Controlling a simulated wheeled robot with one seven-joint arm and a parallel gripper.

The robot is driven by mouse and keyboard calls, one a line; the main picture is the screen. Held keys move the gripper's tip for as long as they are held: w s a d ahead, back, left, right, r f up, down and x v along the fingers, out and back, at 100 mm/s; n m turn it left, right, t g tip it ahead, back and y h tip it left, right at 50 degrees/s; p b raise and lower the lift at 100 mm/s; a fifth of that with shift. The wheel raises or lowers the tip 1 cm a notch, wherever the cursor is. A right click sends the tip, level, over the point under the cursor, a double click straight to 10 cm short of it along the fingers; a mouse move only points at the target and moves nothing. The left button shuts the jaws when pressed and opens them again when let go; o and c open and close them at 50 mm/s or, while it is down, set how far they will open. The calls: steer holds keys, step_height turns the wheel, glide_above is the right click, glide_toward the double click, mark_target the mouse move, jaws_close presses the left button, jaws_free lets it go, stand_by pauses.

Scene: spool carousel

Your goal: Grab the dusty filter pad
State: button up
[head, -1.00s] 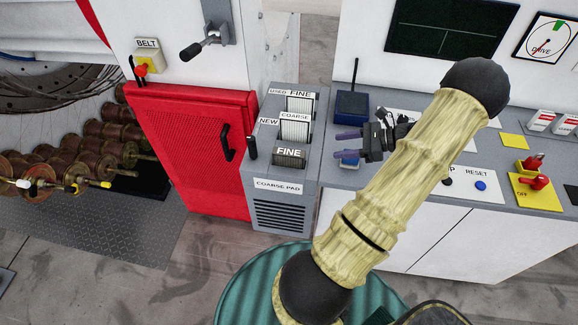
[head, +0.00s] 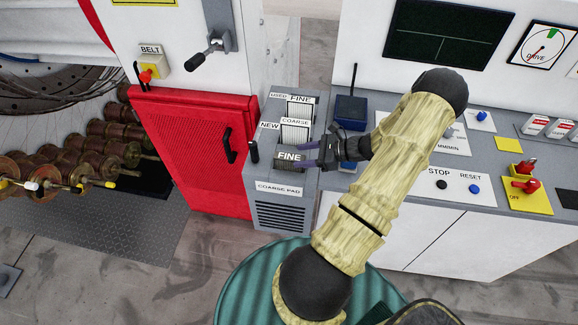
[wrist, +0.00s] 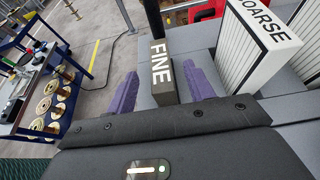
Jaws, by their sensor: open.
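A dusty grey-brown filter pad marked FINE (head: 289,158) stands in the front slot of the grey pad rack (head: 256,170). In the wrist view the same pad (wrist: 162,76) shows between the two purple fingers, with some gap on either side. My gripper (head: 309,153) is open at the right edge of the pad, its fingers pointing left toward it. The gripper in the wrist view (wrist: 160,78) is empty. Two cleaner white pads stand behind: COARSE (head: 295,131) and another FINE (head: 300,107).
A black lever (head: 253,150) rises from the rack's left side, beside a red door (head: 190,150). A blue box with an antenna (head: 350,110) stands right of the rack. The counter with STOP and RESET buttons (head: 456,186) lies under my arm.

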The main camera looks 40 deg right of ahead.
mark_target(293, 157)
steer(key=shift+w+a+f, duration=0.1)
steer(key=shift+w+a, duration=0.05)
steer(key=shift+a, duration=0.05)
steer(key=p+x, duration=0.3)
steer(key=shift+w+a+f, duration=0.15)
steer(key=shift+w+f, duration=0.1)
steer(key=shift+w+a+f, duration=0.3)
steer(key=shift+w+f, duration=0.1)
jaws_close()
stand_by(0.4)
